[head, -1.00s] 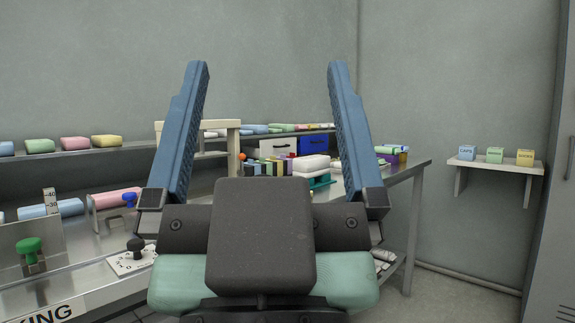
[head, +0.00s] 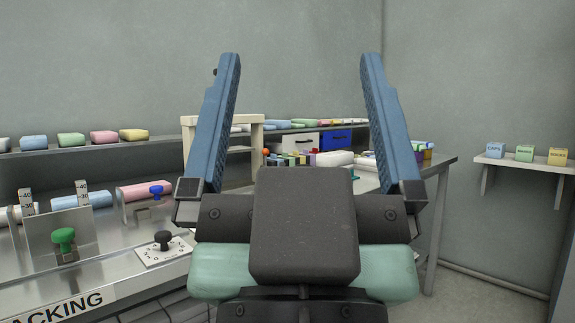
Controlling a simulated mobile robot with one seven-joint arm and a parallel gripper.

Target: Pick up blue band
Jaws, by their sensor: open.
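My gripper (head: 301,62) fills the middle of the head view, its two long blue fingers pointing up and wide apart, with nothing between them. I cannot tell for sure which thing is the blue band. Blue things in view are a light blue roll (head: 82,201) on the machine's left part, a light blue packet (head: 33,142) on the back shelf, and a blue bin front (head: 336,138) behind the gripper. A row of small coloured pieces (head: 297,158) lies on the bench behind the gripper, too small to make out singly. My gripper hides part of the bench.
A cream frame (head: 188,128) stands behind the left finger. A wall shelf (head: 522,163) at right holds several labelled boxes. Floor (head: 480,287) shows at lower right.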

